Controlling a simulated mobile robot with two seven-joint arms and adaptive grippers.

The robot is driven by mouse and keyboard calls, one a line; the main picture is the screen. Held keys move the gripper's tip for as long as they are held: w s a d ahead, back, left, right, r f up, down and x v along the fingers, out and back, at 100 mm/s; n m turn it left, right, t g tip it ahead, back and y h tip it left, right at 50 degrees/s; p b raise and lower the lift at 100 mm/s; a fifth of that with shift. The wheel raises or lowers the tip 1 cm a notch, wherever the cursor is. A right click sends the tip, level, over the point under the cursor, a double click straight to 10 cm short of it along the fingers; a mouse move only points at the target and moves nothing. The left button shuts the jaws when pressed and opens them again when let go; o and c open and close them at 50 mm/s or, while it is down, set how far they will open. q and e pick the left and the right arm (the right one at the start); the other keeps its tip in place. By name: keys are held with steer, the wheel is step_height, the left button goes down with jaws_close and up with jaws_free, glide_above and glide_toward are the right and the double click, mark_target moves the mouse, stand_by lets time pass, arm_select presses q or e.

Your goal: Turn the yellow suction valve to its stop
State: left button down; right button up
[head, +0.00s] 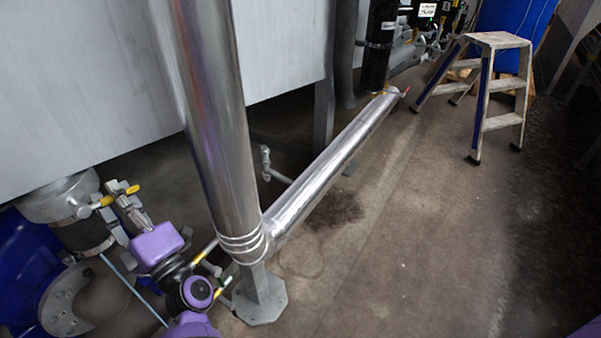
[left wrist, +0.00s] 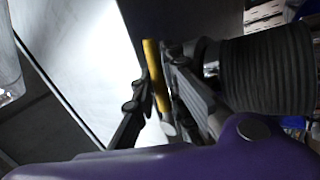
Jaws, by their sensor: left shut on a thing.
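The yellow valve handle (head: 107,201) is at the lower left of the head view, beside the grey pump-like housing (head: 62,199). My left gripper (head: 122,196) is shut on this handle; its dark fingers hide part of it. In the left wrist view, the yellow handle (left wrist: 155,75) stands nearly upright between the two dark fingers (left wrist: 154,98), and its rounded grey lower end shows. The handle's stop cannot be made out. My right gripper is not in view.
A shiny upright pipe (head: 215,130) stands right of my left arm, and a second pipe (head: 335,165) runs low to the back right. A ribbed dark hose (left wrist: 268,70) is close to the fingers. A step ladder (head: 495,85) stands far right. The middle floor is open.

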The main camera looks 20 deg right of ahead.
arm_select(q)
steer(key=shift+d+r+n+g+y+b, duration=0.1)
steer(key=shift+r+n+g+y+b, duration=0.2)
steer(key=shift+n+y, duration=0.5)
steer(key=shift+a+r+n+g+y+b, duration=0.1)
steer(key=shift+r+n+g+y+b, duration=0.25)
steer(key=shift+n, duration=0.8)
steer(key=shift+d+r+n+g+y+b, duration=0.1)
steer(key=shift+n+g+y+b, duration=0.15)
steer(key=shift+n+y, duration=0.6)
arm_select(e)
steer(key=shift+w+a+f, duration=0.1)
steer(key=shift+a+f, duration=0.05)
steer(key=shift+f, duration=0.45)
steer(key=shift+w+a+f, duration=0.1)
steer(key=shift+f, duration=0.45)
arm_select(q)
steer(key=shift+r, duration=0.1)
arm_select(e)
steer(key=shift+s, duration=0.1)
